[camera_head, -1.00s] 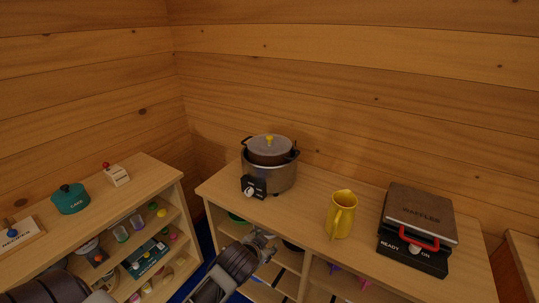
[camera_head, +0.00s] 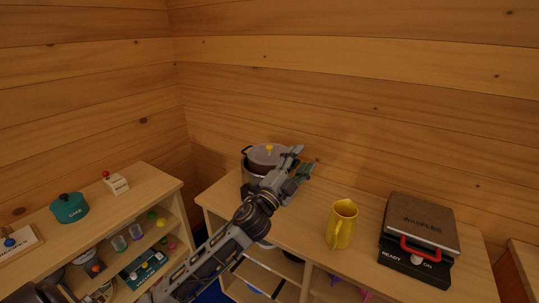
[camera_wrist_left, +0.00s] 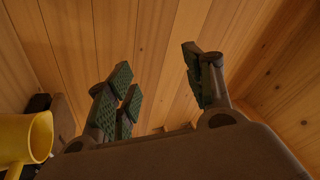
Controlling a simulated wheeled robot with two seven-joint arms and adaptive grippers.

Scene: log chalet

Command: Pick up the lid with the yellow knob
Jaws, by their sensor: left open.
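The grey lid (camera_head: 258,156) with the yellow knob (camera_head: 269,149) sits on a dark pot with side handles, in the metal cooker on the shelf top. My left gripper (camera_head: 303,160) is open and empty, just right of the lid and in front of the cooker's right side. My left arm hides much of the cooker's front. In the left wrist view the gripper's green-padded fingers (camera_wrist_left: 163,85) stand wide apart with nothing between them. The lid does not show there. My right gripper is not in view.
A yellow pitcher (camera_head: 342,224) stands right of my arm and also shows in the left wrist view (camera_wrist_left: 14,140). A waffle iron (camera_head: 420,225) is further right. A left shelf holds a teal pot (camera_head: 69,208). Log walls rise close behind the cooker.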

